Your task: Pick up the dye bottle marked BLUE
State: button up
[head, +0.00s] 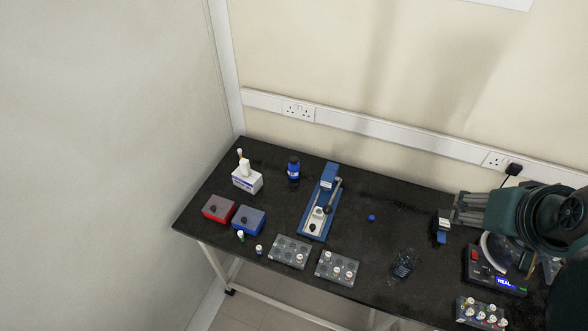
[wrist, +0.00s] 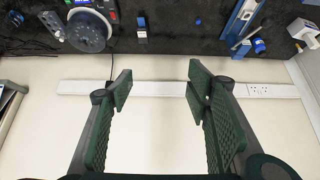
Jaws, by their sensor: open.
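Two small bottles stand near the table's front left edge in the head view. No label lettering on these is readable, so I cannot tell for sure which is marked BLUE. My gripper (head: 456,209) is at the right of the table, far from these bottles. In the wrist view my gripper (wrist: 160,90) is open, with nothing between the fingers.
A blue press-like device (head: 321,203) stands mid-left. Red (head: 219,208) and blue (head: 248,220) boxes and a white box (head: 247,179) are at left. Grey racks (head: 290,251) (head: 337,267) line the front. A blue-and-white item (head: 441,228) is near my gripper. A round-topped machine (head: 494,270) is at right.

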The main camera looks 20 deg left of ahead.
jog(key=w+a+r+n+t+b, duration=0.1)
jog(key=w+a+n+b, duration=0.5)
jog(key=w+n, duration=0.45)
jog(key=n+t+y+b, duration=0.45)
jog(key=n+b, duration=0.65)
jog(key=n, duration=1.8)
send_over(294, 171)
jog(key=s+d, duration=0.1)
jog(key=s, duration=0.4)
jog(key=f, duration=4.1)
jog(key=shift+w+d+f, duration=0.1)
jog(key=shift+d+f, duration=0.05)
jog(key=shift+d, duration=0.05)
jog(key=shift+x, duration=1.35)
